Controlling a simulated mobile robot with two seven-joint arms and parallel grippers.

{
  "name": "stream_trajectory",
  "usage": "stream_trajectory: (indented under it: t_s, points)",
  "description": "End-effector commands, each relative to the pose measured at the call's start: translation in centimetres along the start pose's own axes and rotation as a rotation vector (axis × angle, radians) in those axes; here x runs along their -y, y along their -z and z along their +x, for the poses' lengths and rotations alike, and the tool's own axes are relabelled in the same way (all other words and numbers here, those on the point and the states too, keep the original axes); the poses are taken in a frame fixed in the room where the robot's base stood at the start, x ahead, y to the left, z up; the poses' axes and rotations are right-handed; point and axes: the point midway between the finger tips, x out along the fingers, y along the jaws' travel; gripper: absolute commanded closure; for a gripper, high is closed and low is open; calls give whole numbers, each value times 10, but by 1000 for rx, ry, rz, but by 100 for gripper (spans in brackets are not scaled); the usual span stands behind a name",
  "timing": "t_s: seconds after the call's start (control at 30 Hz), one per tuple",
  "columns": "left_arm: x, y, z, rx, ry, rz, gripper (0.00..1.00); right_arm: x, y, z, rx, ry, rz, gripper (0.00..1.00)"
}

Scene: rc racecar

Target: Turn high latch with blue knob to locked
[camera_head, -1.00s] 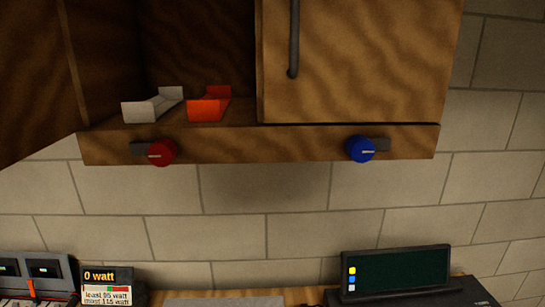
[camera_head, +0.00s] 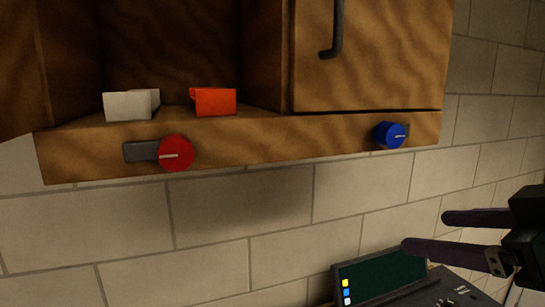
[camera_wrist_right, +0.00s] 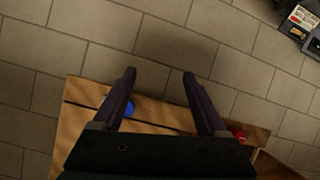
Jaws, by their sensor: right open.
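The blue knob (camera_head: 389,135) sits on the wooden rail under the closed cabinet door, near its right end. Its white mark runs nearly level, and a small part of the dark latch plate shows behind it at the right. My right gripper (camera_head: 425,230) is open and empty, below and to the right of the knob, apart from it. In the right wrist view the blue knob (camera_wrist_right: 130,109) is partly hidden behind one finger of my right gripper (camera_wrist_right: 159,72). My left gripper is not in view.
A red knob (camera_head: 176,154) with a dark latch plate (camera_head: 140,151) is on the rail's left part. A white piece (camera_head: 131,105) and an orange piece (camera_head: 214,102) lie on the open shelf. A dark screen (camera_head: 382,277) stands below. The tiled wall under the rail is bare.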

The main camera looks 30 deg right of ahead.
Motion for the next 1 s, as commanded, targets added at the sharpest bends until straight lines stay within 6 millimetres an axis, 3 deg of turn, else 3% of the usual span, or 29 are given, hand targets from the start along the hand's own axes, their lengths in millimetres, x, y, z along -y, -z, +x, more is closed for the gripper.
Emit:
stream_trajectory:
  t_s: [0.03, 0.1, 0.27, 0.47, 1.0]
  points:
    - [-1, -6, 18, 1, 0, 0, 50, -12, 4, 5, -85, -27, -15, 25]
    - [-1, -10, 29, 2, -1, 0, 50, -29, 25, 2, -211, -59, -35, 25]
    - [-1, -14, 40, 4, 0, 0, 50, -51, 62, -13, -406, -102, -69, 25]
    - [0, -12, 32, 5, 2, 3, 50, -58, 79, -10, -447, -110, -72, 25]
    - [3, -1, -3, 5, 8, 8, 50, -64, 112, 62, -441, -109, -73, 25]
